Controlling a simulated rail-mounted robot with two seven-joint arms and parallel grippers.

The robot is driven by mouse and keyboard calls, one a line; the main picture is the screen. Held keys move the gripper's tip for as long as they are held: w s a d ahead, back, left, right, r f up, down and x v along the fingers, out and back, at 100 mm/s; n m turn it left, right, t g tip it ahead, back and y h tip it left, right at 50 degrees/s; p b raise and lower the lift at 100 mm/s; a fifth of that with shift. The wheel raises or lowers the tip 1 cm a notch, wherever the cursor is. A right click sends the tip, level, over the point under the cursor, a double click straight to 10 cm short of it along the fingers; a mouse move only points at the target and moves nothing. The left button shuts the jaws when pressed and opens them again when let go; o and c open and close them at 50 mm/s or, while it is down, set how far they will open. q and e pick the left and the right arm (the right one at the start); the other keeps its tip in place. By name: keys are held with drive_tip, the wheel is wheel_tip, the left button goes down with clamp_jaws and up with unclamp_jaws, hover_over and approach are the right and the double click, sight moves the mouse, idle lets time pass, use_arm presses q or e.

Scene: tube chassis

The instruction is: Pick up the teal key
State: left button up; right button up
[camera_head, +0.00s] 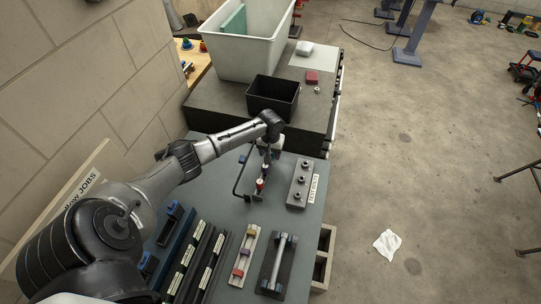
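I cannot pick out a teal key for certain in the head view. My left gripper (265,158) points down over the far part of the grey-green bench (215,147), above a small red-and-white piece (260,184) and beside a dark bent frame (240,183). Its fingers are small and dark, so I cannot tell whether they are open or what is between them. A pale strip (243,257) on the bench holds small yellow, purple and red pieces. My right gripper is not in view.
A grey block with several round studs (301,186) stands right of the gripper. Dark racks (195,262) and a tray with a silver bar (278,262) lie nearer. A black bin (273,97) and a white tub (245,54) stand behind. Open floor lies right, with a white cloth (387,244).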

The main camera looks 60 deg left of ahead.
use_arm(q)
drive_tip(key=shift+f, duration=0.15)
drive_tip(key=shift+c, duration=0.2)
drive_tip(key=c, duration=1)
drive_tip(key=shift+o, duration=0.2)
